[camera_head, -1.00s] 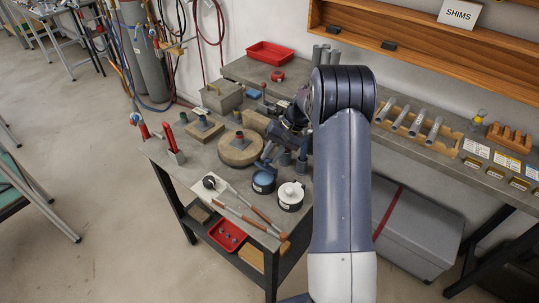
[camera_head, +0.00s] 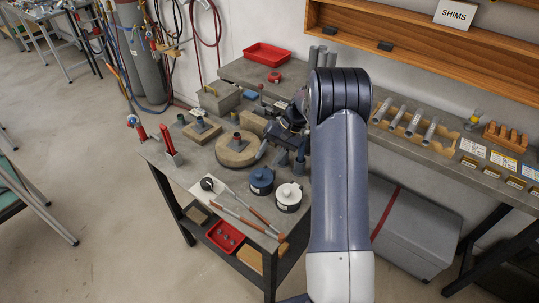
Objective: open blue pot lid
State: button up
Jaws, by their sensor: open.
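The blue pot (camera_head: 261,182) stands near the right front of the small grey table, beside a white pot (camera_head: 288,197). Its blue lid (camera_head: 261,175), with a small knob on top, appears to sit on it. My gripper (camera_head: 280,153) is open just behind and above the blue pot, apart from it, with nothing seen between its fingers. My arm comes down from the right and hides part of the table behind the gripper.
A round wooden block (camera_head: 237,150) stands left of the gripper. Red-handled clamps (camera_head: 170,145) stand at the left edge. Brushes or rods (camera_head: 240,211) lie along the front edge. A wall bench (camera_head: 480,165) with pegs and labels runs behind at right.

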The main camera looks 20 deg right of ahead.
jog(key=b+v, duration=0.2)
jog(key=v, duration=0.9)
jog(key=shift+w+a+f, duration=0.1)
jog(key=shift+f, duration=0.1)
jog(key=p+x, duration=0.2)
jog(key=x, duration=0.8)
jog(key=shift+a, duration=0.1)
jog(key=shift+a+f, duration=0.1)
jog(key=shift+f, duration=0.15)
jog(key=shift+s, duration=0.2)
